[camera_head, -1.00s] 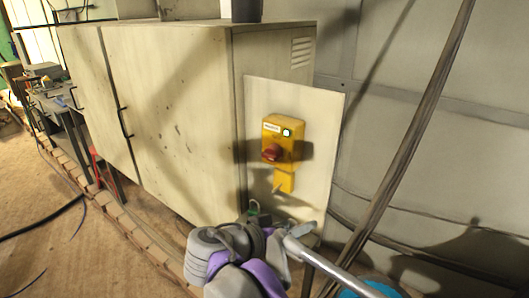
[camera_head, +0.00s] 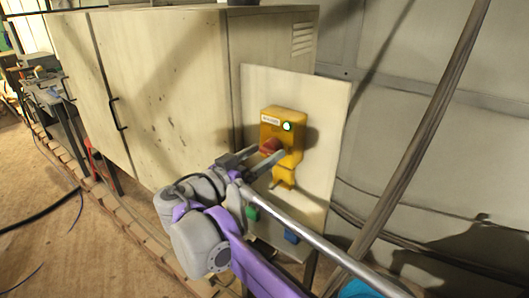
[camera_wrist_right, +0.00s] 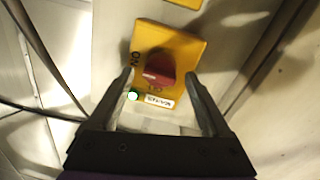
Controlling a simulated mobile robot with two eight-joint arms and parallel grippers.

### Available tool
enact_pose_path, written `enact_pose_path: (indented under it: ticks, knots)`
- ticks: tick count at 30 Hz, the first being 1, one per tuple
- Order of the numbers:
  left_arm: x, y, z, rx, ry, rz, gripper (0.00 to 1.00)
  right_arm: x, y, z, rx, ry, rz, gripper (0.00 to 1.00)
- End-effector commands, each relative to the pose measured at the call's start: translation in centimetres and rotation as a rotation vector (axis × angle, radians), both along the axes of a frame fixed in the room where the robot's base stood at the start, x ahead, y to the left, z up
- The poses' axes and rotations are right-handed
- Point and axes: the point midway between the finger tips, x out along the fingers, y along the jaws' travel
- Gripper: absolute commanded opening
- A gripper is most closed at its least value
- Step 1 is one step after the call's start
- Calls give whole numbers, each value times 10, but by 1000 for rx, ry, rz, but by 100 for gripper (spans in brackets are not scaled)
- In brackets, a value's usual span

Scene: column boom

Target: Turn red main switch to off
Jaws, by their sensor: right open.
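The red main switch (camera_head: 269,146) is a rotary knob on a yellow box (camera_head: 290,118), which is fixed to a pale panel at the side of a cabinet. A round green-white lamp (camera_head: 287,126) on the box is lit. In the right wrist view the red knob (camera_wrist_right: 158,69) sits between and just beyond the fingers, with "ON" lettering beside it. My right gripper (camera_head: 264,157) is open, its fingers pointing at the knob from either side; it also shows in the right wrist view (camera_wrist_right: 160,84). I cannot tell whether a finger touches the knob. My left gripper is out of view.
The pale panel (camera_head: 325,110) stands beside the large cream cabinet (camera_head: 170,85). Green (camera_head: 252,213) and blue (camera_head: 291,236) parts show low on the panel. A slanted dark pole (camera_head: 415,140) stands to the right. A brick edging (camera_head: 120,215) runs along the floor.

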Motion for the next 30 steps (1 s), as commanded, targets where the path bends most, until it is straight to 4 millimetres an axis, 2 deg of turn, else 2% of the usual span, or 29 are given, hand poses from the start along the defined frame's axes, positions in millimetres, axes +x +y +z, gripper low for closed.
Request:
enact_pose_path:
  ticks: [4, 12, 26, 30]
  knots:
    - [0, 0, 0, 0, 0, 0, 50, 7, -6, 0, 0, 0, 0, 82]
    - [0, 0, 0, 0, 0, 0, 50, 8, -6, 0, -1, 1, 1, 82]
    - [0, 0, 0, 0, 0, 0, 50, 8, -6, 0, -1, 1, 1, 0]
    - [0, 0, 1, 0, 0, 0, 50, 8, -6, 0, -5, 4, 1, 0]
